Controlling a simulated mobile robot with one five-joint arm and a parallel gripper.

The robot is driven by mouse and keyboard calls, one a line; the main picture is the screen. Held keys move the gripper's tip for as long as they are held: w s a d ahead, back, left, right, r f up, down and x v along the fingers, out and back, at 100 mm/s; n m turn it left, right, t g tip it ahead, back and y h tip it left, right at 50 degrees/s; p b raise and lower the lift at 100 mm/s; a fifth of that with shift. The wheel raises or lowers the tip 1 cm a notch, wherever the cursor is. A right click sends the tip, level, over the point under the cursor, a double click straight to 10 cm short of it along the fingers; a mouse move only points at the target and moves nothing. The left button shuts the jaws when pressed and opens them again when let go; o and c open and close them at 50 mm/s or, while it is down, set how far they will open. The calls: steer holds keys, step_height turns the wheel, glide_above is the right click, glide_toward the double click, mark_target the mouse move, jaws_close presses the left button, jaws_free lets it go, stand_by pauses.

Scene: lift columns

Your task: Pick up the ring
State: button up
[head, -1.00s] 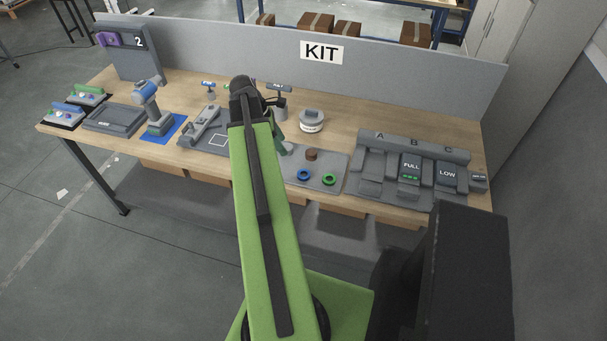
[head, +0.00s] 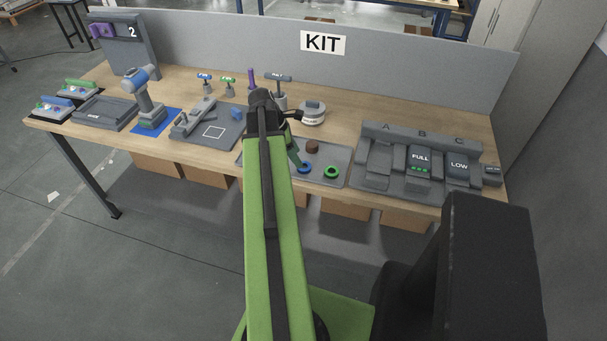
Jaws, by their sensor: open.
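Two rings lie on a grey tray (head: 335,179) at the front middle of the bench: a blue ring (head: 305,168) and a green ring (head: 332,172) to its right. My green arm reaches over the bench from below. My gripper (head: 297,158) is mostly hidden behind the arm; a dark green finger shows just up and left of the blue ring. It is open. Whether the finger touches the ring or hovers above it, I cannot tell.
A brown round piece (head: 312,146) stands on the tray behind the rings. A white-and-grey round device (head: 312,113) sits farther back. A grey A-B-C dock (head: 375,178) stands right. A drill (head: 145,95) and a grey fixture plate (head: 212,133) are left.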

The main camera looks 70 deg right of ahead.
steer(key=b+x, duration=0.4)
steer(key=x, duration=0.1)
steer(key=shift+s+f+b, duration=0.15)
steer(key=shift+b, duration=0.2)
steer(key=shift+r, duration=0.2)
steer(key=c, duration=1.1)
steer(key=shift+c, duration=0.3)
